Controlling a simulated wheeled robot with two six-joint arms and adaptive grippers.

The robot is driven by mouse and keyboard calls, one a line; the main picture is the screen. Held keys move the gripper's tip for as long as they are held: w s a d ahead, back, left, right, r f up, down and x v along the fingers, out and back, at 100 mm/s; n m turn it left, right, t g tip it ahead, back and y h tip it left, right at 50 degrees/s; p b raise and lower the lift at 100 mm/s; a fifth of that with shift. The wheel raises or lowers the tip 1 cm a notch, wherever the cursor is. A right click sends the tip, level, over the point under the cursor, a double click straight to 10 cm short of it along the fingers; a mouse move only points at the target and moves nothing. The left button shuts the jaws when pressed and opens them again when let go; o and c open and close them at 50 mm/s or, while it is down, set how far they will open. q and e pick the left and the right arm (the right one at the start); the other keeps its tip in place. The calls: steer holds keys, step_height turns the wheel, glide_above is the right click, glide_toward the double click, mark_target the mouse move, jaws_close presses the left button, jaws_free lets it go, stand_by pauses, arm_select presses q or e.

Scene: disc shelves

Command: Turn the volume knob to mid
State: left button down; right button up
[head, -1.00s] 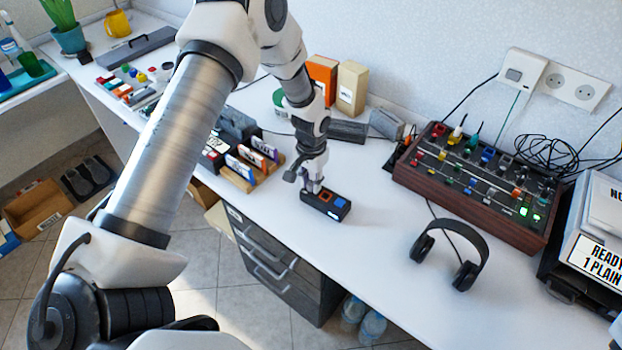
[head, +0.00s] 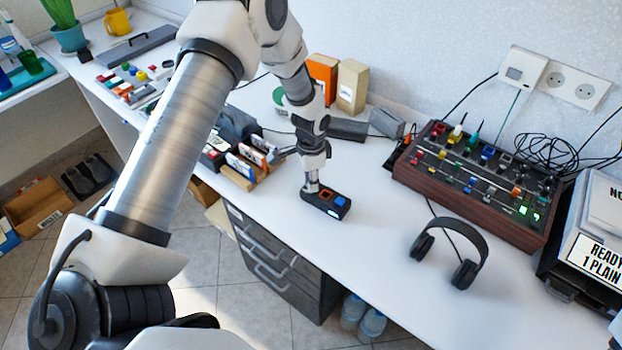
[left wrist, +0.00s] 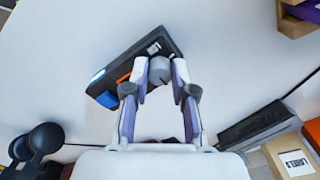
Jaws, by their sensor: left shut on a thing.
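A small black box (head: 338,211) with orange and blue buttons and a lit white-blue panel lies on the white desk. It also shows in the left wrist view (left wrist: 122,83). A grey round knob (left wrist: 160,70) sits at one end of the box, beside a small white label that I cannot read. My left gripper (head: 311,189) points down over that end of the box. In the left wrist view its fingertips (left wrist: 160,74) are shut on the knob, one on each side. The knob's pointer mark cannot be made out. My right gripper is not in view.
A mixer (head: 470,200) with many knobs and sliders stands to the right. Headphones (head: 456,248) lie in front of it. A wooden rack (head: 238,178) with upright cards is close on the left of the gripper.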

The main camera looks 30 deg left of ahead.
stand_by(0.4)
arm_select(q)
steer(key=c, duration=0.9)
jaws_free()
steer(key=shift+f, duration=0.1)
steer(key=shift+c, duration=0.2)
step_height(320, 180, up, 12)
